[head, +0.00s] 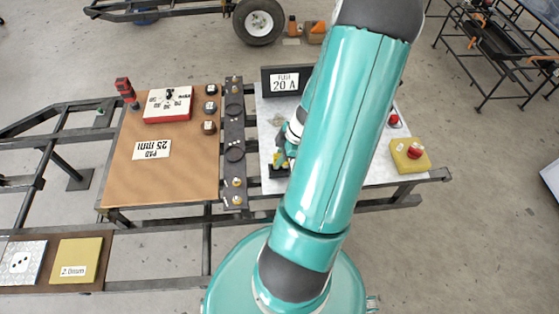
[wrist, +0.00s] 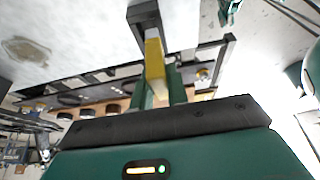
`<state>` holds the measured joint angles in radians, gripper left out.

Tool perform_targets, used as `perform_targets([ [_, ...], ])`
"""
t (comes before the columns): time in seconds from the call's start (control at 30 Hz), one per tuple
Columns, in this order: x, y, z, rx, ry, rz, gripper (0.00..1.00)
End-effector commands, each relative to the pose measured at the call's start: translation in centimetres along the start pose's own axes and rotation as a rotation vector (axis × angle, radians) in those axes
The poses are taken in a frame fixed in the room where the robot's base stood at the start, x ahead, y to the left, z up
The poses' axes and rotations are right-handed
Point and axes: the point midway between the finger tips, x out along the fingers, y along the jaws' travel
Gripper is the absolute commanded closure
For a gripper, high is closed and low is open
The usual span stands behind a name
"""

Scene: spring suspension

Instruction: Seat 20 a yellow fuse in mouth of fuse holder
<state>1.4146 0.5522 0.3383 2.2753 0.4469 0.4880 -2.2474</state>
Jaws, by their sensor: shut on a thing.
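The yellow fuse (wrist: 154,58) is a slim block between the two green fingers of my gripper (wrist: 158,82), which are shut on it. Its far end points at the black fuse holder (wrist: 143,14) and meets or overlaps its edge in the wrist view. I cannot tell how deep the end sits in the mouth. In the head view the fuse (head: 278,160) shows as a small yellow patch just above the dark holder (head: 278,172). My gripper (head: 284,157) is partly hidden there by my arm.
A dark sign reading 20 A (head: 284,83) stands at the back of the white plate (head: 268,115). A yellow block with a red button (head: 410,155) is at right. A brown board (head: 180,175) with a red-and-white box (head: 168,105) lies left, past a dark rail (head: 234,150).

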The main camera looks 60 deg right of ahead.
Motion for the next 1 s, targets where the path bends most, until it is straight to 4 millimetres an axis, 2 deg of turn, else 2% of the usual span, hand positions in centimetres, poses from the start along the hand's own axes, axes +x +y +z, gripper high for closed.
perform_targets([
  [0.17, 1.2, 0.8, 0.0, 0.001, 0.000, -0.001, 1.00],
  [0.4, 3.9, 0.8, 1.2, 0.002, 0.000, -0.001, 1.00],
  [0.77, 4.2, 0.8, 1.3, 0.002, -0.001, 0.001, 1.00],
  [0.8, 4.2, 0.8, 1.3, 0.002, -0.001, 0.001, 0.80],
  [0.9, 4.2, 0.8, 1.3, 0.001, -0.001, 0.001, 0.62],
  [1.0, 4.2, 0.8, 1.3, 0.001, -0.001, 0.001, 0.62],
])
